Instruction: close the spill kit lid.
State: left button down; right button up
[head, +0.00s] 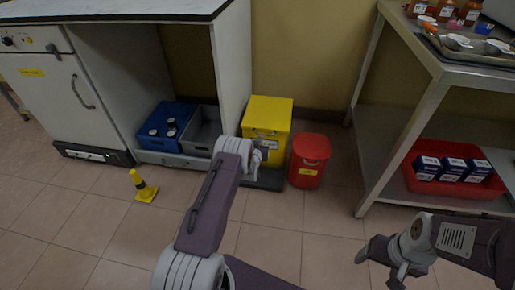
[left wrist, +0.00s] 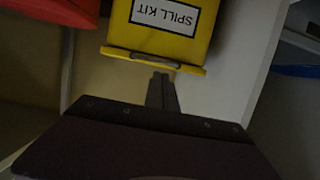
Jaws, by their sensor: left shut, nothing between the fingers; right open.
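The yellow spill kit (head: 268,111) stands on the floor by the back wall, beside the cabinet. Its lid appears down over the top; I cannot tell whether it is fully closed. In the left wrist view the spill kit (left wrist: 195,42) appears upside down, with its "SPILL KIT" label and a grey handle (left wrist: 155,61) along its rim. My left gripper (head: 264,154) is at the kit's front, partly hidden by my arm. In the wrist view its shut, empty fingers (left wrist: 162,78) are close to the handle; contact is unclear. My right gripper (head: 378,264) is open and empty, far from the kit.
A red bin (head: 309,160) stands right of the kit. Blue (head: 166,126) and grey (head: 203,127) crates sit under the cabinet at left. A yellow floor marker (head: 144,190) stands in front. A metal table (head: 443,78) with a red tray (head: 425,186) below is at right.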

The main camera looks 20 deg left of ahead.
pick_arm(q)
jog(key=s+f+b, duration=0.1)
jog(key=b, duration=0.4)
jog(key=s+d+f+b, duration=0.1)
jog(key=s+b, duration=0.1)
jog(key=b, duration=0.4)
jog(key=shift+s+f, duration=0.2)
jog(key=shift+f, duration=0.05)
jog(key=shift+r, duration=0.1)
